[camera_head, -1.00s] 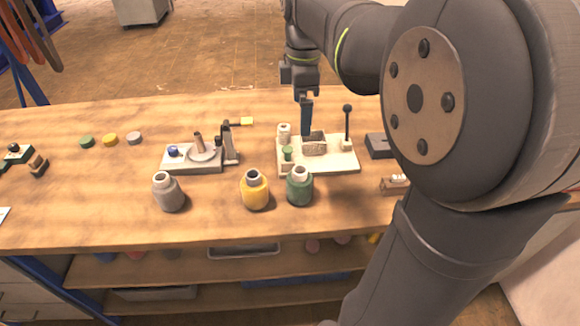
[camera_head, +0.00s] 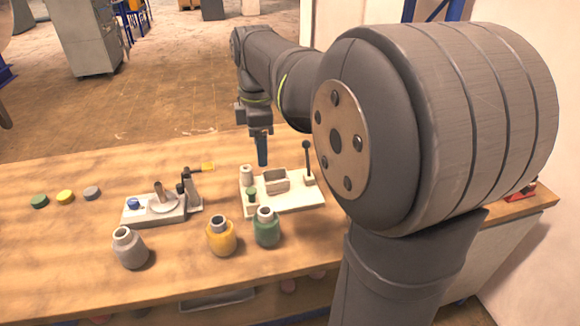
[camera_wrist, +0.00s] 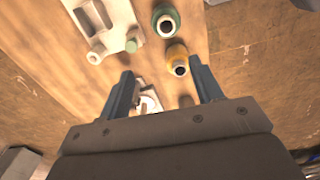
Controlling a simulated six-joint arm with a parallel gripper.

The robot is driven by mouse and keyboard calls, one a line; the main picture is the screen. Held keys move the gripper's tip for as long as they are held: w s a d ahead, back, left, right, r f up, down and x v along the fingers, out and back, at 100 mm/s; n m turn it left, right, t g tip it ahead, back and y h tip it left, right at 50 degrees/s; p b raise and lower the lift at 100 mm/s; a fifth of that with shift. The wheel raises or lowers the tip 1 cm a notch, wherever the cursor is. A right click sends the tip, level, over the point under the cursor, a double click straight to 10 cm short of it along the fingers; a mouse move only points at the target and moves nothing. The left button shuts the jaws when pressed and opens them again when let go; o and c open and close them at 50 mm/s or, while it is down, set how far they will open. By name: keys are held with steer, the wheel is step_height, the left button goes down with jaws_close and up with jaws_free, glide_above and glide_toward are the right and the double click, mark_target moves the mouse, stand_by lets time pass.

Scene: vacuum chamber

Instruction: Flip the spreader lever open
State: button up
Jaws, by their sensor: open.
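I cannot tell which lever is the spreader's. A grey fixture (camera_head: 150,212) on the bench has a round dish (camera_head: 163,203), a blue knob and a dark post with a yellow-tipped arm (camera_head: 208,167) sticking out sideways to the right. A cream fixture (camera_head: 295,200) beside it carries an open box and an upright black lever (camera_head: 307,160) with a round knob. My gripper (camera_head: 262,165) points down above the cream fixture's back left, apart from both levers. In the wrist view my gripper (camera_wrist: 164,90) is open and empty, with part of a pale fixture (camera_wrist: 150,101) showing between the fingers.
Grey (camera_head: 130,250), yellow (camera_head: 221,238) and green (camera_head: 266,228) bottles stand in front of the fixtures. Several coloured discs (camera_head: 65,197) lie at the left. The bench's left front is clear. My large arm link covers the right side.

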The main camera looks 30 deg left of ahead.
steer(key=w+a+m, duration=0.1)
steer(key=w+m, duration=0.1)
steer(key=w, duration=0.2)
steer(key=w+a+m, duration=0.2)
steer(key=w, duration=0.2)
steer(key=w+a+m, duration=0.2)
steer(key=w, duration=0.2)
steer(key=shift+w+a+f+y, duration=0.15)
steer(key=shift+w+f+y, duration=0.15)
steer(key=shift+f+y, duration=0.1)
jaws_close()
steer(key=w+f+m, duration=0.2)
steer(key=w+m, duration=0.2)
steer(key=w, duration=0.4)
steer(key=w+a+f+m, duration=0.1)
steer(key=w+f+m, duration=0.2)
steer(key=w, duration=0.6)
steer(key=shift+w+a+m+t+y, duration=0.2)
steer(key=shift+w+m+t+y, duration=0.15)
steer(key=shift+m, duration=0.75)
steer(key=shift+s, duration=0.1)
